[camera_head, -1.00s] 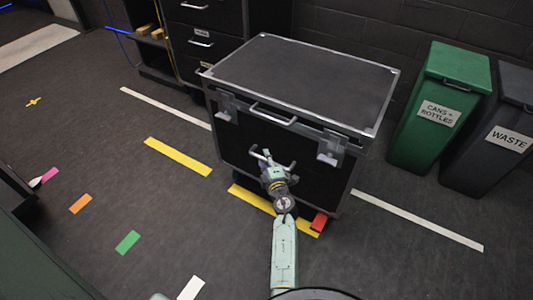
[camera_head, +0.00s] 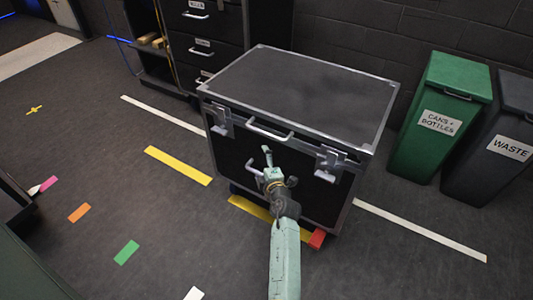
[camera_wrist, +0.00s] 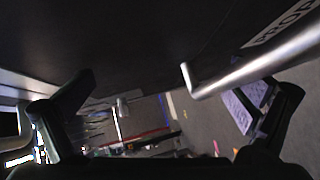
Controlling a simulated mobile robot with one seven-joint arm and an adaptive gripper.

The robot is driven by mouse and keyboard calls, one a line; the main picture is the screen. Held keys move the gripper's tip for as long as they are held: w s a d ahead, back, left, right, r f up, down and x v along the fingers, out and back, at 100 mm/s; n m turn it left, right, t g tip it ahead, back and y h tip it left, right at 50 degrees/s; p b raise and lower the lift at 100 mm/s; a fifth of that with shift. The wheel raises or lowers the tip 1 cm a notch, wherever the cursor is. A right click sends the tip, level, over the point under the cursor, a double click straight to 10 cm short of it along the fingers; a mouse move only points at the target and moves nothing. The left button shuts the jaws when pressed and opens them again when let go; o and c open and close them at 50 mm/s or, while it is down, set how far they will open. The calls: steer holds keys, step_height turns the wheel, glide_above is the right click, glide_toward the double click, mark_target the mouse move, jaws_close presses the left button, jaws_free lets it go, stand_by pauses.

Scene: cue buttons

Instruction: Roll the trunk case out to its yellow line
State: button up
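The black trunk case (camera_head: 290,95) with metal edges stands upright in the middle of the head view. A metal handle (camera_head: 270,131) is on its upper front, between two latches. My gripper (camera_head: 262,166) is in front of the case's front face, below that handle. In the wrist view its fingers (camera_wrist: 165,108) are spread wide with nothing clasped between them. A metal bar (camera_wrist: 250,70) passes close to the right finger; contact cannot be told. One yellow strip (camera_head: 178,166) lies left of the case; another yellow strip (camera_head: 250,208) lies at its front bottom edge, partly hidden by my arm.
A red piece (camera_head: 318,238) is at the case's front lower corner. White lines (camera_head: 420,230) run on both sides. Drawers (camera_head: 205,45) stand behind left, green (camera_head: 440,110) and grey (camera_head: 495,145) bins at right. Floor at left is open, with small coloured strips.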

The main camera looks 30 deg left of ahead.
steer(key=shift+w+d+r, duration=0.15)
steer(key=shift+r, duration=0.3)
steer(key=shift+w+d+r, duration=0.1)
steer(key=shift+d+r, duration=0.05)
steer(key=shift+r, duration=0.3)
steer(key=shift+c, duration=0.9)
steer(key=shift+s, duration=0.15)
steer(key=shift+c, duration=0.7)
steer(key=shift+s+d+p, duration=0.4)
steer(key=shift+s+p, duration=0.05)
steer(key=shift+p, duration=0.25)
steer(key=shift+c, duration=1.1)
steer(key=shift+p+v, duration=1.05)
steer(key=shift+v, duration=0.75)
steer(key=shift+c, duration=0.6)
steer(key=shift+p+v, duration=0.3)
steer(key=shift+v, duration=0.45)
steer(key=c, duration=0.4)
steer(key=shift+s+d+f+p, duration=0.1)
steer(key=shift+s+d+p, duration=0.3)
steer(key=shift+s+d, duration=0.3)
steer(key=shift+s+d+f+p, duration=0.1)
steer(key=shift+s+d+p, duration=0.35)
steer(key=shift+s, duration=0.5)
steer(key=shift+s+d+f+p, duration=0.1)
steer(key=shift+s+d+p, duration=0.2)
steer(key=shift+s+d, duration=0.45)
steer(key=shift+a, duration=0.1)
